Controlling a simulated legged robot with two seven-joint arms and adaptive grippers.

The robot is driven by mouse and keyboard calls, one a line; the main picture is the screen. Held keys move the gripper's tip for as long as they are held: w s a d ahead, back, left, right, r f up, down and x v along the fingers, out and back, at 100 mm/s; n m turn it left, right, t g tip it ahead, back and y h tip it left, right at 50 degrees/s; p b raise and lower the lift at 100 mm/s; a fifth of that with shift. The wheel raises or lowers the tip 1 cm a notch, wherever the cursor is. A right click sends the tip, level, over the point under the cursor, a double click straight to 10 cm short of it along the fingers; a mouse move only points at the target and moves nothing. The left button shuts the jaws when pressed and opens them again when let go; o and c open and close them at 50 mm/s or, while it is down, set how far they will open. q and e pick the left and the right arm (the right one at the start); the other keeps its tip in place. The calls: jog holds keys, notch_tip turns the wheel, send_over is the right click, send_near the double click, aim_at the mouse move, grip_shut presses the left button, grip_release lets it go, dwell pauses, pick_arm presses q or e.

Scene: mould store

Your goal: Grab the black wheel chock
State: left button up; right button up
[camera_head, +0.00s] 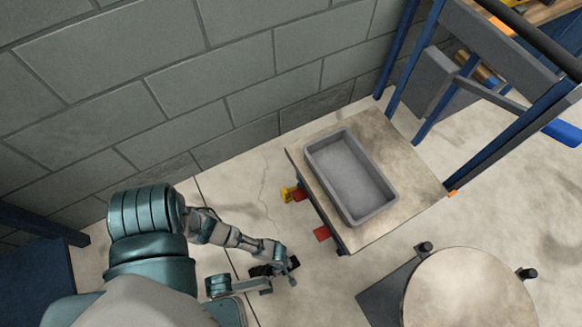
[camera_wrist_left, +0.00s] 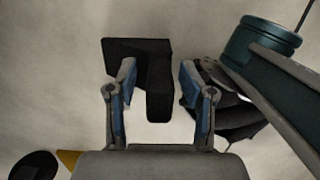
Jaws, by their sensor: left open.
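The black wheel chock (camera_wrist_left: 150,75) lies on the pale floor. In the left wrist view it appears as a dark flat-topped block with a narrower part reaching down between the fingers of my left gripper (camera_wrist_left: 158,72). The gripper is open, with one finger on each side of that narrower part; I cannot tell whether either finger touches it. In the head view my left gripper (camera_head: 280,271) is low over the floor and covers much of a small dark shape (camera_head: 259,271), likely the chock. My right gripper is not recognisable in either view.
A low table (camera_head: 400,212) holding an empty grey tray (camera_head: 384,211) stands to the right of the gripper, with red and yellow items at its side. A round-topped stand (camera_head: 470,295) is at lower right. Blue racking (camera_head: 520,125) and a grey block wall (camera_head: 170,85) lie beyond.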

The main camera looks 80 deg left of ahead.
pick_arm(q)
grip_shut()
jog(key=shift+r, duration=0.1)
